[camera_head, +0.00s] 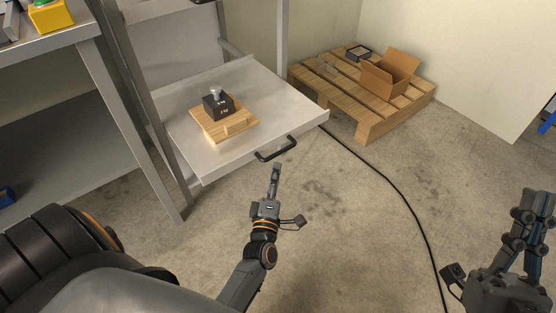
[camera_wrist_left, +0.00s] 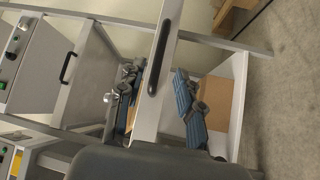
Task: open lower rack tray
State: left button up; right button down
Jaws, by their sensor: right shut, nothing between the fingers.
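The lower rack tray (camera_head: 270,90) is a grey metal tray that stands pulled out from the rack. Its front has a black bar handle (camera_head: 276,153), which also shows in the left wrist view (camera_wrist_left: 160,58). A black block (camera_head: 218,106) with a metal knob sits on a wooden board (camera_head: 208,126) on the tray. My left gripper (camera_head: 276,170) is just in front of the handle. In the left wrist view its fingers (camera_wrist_left: 158,90) are spread apart, with the tray front between them in the picture and nothing held. My right gripper (camera_head: 533,200) is shut and empty at the right, away from the tray.
A wooden pallet (camera_head: 365,125) with an open cardboard box (camera_head: 390,74) stands right of the rack. A black cable (camera_head: 395,185) runs across the floor. A workbench (camera_head: 60,40) stands at the left. The floor in front of the tray is mostly clear.

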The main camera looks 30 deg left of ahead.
pick_arm(q)
jog(key=v, duration=0.3)
jog(key=shift+s+d, duration=0.2)
jog(key=shift+s, duration=0.1)
